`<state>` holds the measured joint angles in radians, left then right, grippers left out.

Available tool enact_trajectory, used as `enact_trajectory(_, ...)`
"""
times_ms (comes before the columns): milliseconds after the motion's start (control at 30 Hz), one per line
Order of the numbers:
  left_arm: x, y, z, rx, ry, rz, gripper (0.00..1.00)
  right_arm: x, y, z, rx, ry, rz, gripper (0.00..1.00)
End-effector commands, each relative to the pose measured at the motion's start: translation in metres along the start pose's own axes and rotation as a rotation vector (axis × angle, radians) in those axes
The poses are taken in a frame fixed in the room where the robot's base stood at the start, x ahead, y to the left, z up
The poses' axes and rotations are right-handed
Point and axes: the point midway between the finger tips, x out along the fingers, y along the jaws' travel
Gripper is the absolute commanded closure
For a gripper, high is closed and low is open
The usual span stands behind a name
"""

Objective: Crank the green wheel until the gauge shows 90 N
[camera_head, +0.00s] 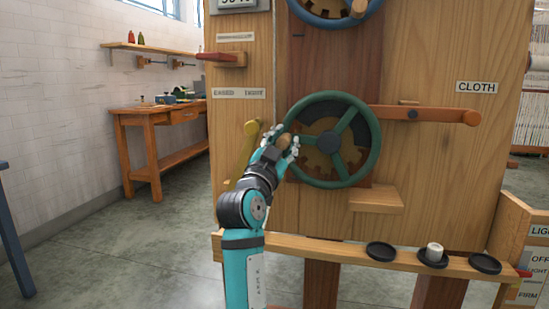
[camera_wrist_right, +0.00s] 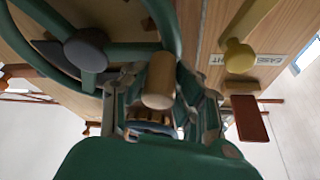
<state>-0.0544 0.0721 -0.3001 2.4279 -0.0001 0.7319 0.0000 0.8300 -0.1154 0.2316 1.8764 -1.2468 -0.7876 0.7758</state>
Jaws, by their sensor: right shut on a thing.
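The green wheel (camera_head: 329,141) is mounted upright on the wooden panel, with its spokes and dark hub in view. My right gripper (camera_head: 281,143) is at the wheel's left rim, shut on the wheel's wooden crank knob (camera_head: 285,139). In the right wrist view the knob (camera_wrist_right: 158,80) stands between the fingers, with the green rim and grey hub (camera_wrist_right: 86,52) at upper left. The gauge (camera_head: 238,3) is at the top edge of the head view; its digits are cut off, so I cannot read the value surely. My left gripper is not in view.
A yellow lever (camera_head: 250,128) is close left of my right gripper. An orange-brown arm (camera_head: 435,114) sticks out right of the wheel. A blue wheel (camera_head: 335,18) is above. A wooden shelf (camera_head: 340,247) with black dishes runs below. A workbench (camera_head: 160,109) stands at left.

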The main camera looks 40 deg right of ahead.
Motion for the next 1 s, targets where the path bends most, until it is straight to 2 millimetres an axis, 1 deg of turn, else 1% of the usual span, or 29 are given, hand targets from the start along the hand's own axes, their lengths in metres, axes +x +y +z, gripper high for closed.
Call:
enact_trajectory(33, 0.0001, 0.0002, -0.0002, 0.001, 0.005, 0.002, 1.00, 0.0018, -0.0010, -0.0032, 0.015, 0.006, 0.000, 1.00)
enact_trajectory(200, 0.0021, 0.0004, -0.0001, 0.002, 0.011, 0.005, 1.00, 0.0064, 0.0001, -0.0061, 0.040, 0.007, 0.010, 1.00)
enact_trajectory(633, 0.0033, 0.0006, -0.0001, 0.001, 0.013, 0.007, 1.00, 0.0076, 0.0000, -0.0077, 0.044, 0.009, 0.012, 1.00)
enact_trajectory(667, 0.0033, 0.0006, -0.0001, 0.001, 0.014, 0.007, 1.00, 0.0077, 0.0000, -0.0077, 0.044, 0.009, 0.012, 0.68)
enact_trajectory(700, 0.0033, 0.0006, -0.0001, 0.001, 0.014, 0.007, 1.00, 0.0076, 0.0001, -0.0077, 0.044, 0.009, 0.012, 0.63)
enact_trajectory(800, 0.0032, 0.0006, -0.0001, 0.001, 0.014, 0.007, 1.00, 0.0075, 0.0006, -0.0068, 0.044, 0.007, 0.014, 0.50)
enact_trajectory(1000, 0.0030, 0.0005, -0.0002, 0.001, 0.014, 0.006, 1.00, 0.0073, 0.0013, -0.0054, 0.043, 0.004, 0.016, 0.49)
